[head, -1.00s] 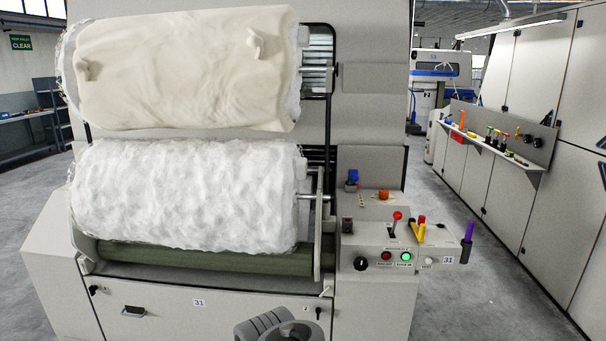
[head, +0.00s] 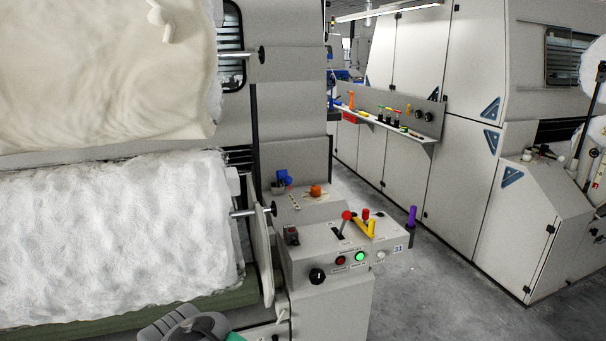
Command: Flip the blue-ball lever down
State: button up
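I cannot make out a lever with a blue ball in the head view. The control box (head: 325,262) at the end of the near machine carries a lever with a red ball (head: 347,215), tilted up and to the right. A blue piece (head: 284,178) sits on the ledge behind the box; its shape is too small to tell whether it is a lever's ball. A grey part of my arm shows at the bottom edge; my gripper's fingers are not in view.
The box also has a yellow handle (head: 370,228), a purple grip (head: 411,216), a black knob (head: 317,275) and a lit green button (head: 360,257). White fibre rolls (head: 120,225) fill the left. Grey floor (head: 440,285) is clear between the box and the right-hand machine (head: 545,220).

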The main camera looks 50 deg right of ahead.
aim_at(288, 180)
jog(key=z, duration=0.7)
jog(key=i, duration=0.65)
jog(key=z, duration=0.8)
